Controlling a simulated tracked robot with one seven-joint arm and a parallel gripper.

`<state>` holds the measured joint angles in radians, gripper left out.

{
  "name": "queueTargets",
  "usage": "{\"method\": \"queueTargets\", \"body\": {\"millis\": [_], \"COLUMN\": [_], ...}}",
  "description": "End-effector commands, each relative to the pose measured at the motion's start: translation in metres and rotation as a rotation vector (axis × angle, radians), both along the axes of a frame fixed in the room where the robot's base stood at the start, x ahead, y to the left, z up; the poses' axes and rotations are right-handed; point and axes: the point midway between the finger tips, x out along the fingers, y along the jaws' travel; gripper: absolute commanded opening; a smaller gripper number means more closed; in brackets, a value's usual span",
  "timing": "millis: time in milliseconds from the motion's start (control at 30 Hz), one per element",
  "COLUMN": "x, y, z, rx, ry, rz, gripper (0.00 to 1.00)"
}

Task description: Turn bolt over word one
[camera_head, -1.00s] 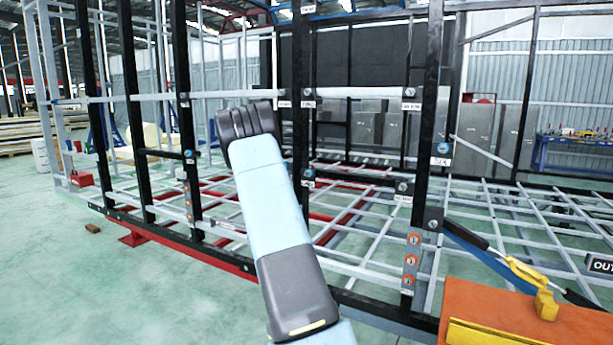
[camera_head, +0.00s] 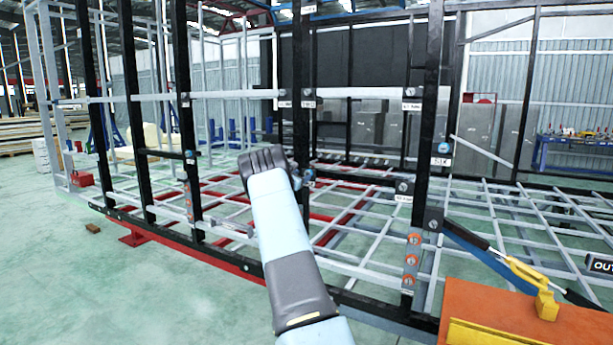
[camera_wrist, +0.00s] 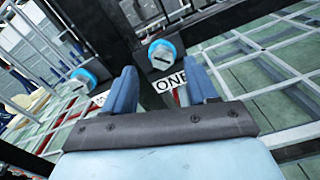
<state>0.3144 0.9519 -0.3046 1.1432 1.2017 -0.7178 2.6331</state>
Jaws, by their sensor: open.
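In the wrist view a bolt with a blue collar and a slotted grey head (camera_wrist: 163,55) sits on a dark post. A white label reading "ONE" (camera_wrist: 170,82) is just below it. My gripper (camera_wrist: 160,66) is open, with one blue finger on each side of the view of the bolt and label. No finger visibly grips the bolt; I cannot tell if either touches it. In the head view the blue bolt (camera_head: 309,175) shows on the middle black post, right beside my arm's end, and its label is hidden.
A second blue-collared bolt (camera_wrist: 83,78) with a partly hidden label is at the left of the wrist view. Black posts (camera_head: 424,150) and white rails of the chassis surround the arm. An orange box (camera_head: 520,315) stands at the front right.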

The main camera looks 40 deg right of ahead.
Motion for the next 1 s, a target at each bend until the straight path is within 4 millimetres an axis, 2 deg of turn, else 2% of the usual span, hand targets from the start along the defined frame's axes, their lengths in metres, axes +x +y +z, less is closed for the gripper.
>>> {"method": "queueTargets", "body": {"millis": [100,300,733,767,1000], "x": [0.006,0.013,0.016,0.016,0.015], "y": [-0.017,-0.033,-0.039,-0.039,-0.039], "z": [-0.001,0.000,0.000,0.000,0.000], "rx": [-0.001,-0.001,0.000,0.000,0.000], "ry": [0.000,0.000,0.000,0.000,0.000], "rz": [0.000,0.000,0.001,0.001,0.000], "gripper": [0.57,0.57,0.57,0.56,0.34]}}
